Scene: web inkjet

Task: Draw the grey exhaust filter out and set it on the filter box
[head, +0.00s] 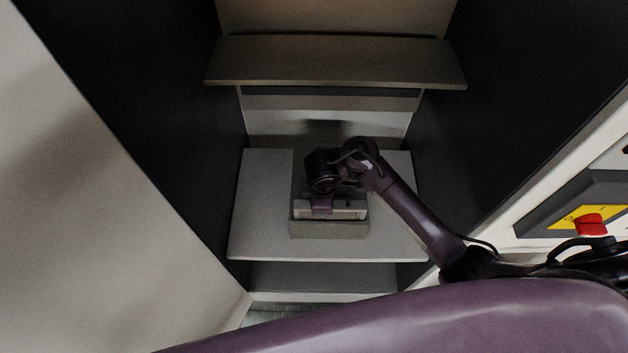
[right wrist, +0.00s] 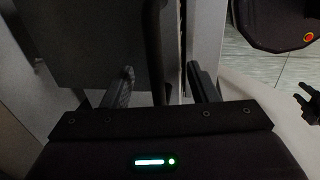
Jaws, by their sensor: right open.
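A small grey open box (head: 328,229) stands on the grey shelf (head: 262,205) inside the dark bay in the head view. A paler flat piece (head: 348,214) shows at its top. I cannot tell for sure which grey part is the exhaust filter. My right gripper (head: 322,204) is over this box, and its wrist hides much of what lies behind. In the right wrist view my right gripper (right wrist: 162,78) has its two fingers apart, with grey panel edges beyond them; no clear grip shows. A dark jawed shape (right wrist: 306,100) at the right edge may be my left gripper.
Dark side walls (head: 165,100) flank the bay closely. A grey ledge (head: 335,62) juts out above the shelf. A red knob (head: 590,224) on a yellow plate sits on the panel at right. The shelf's left part is bare.

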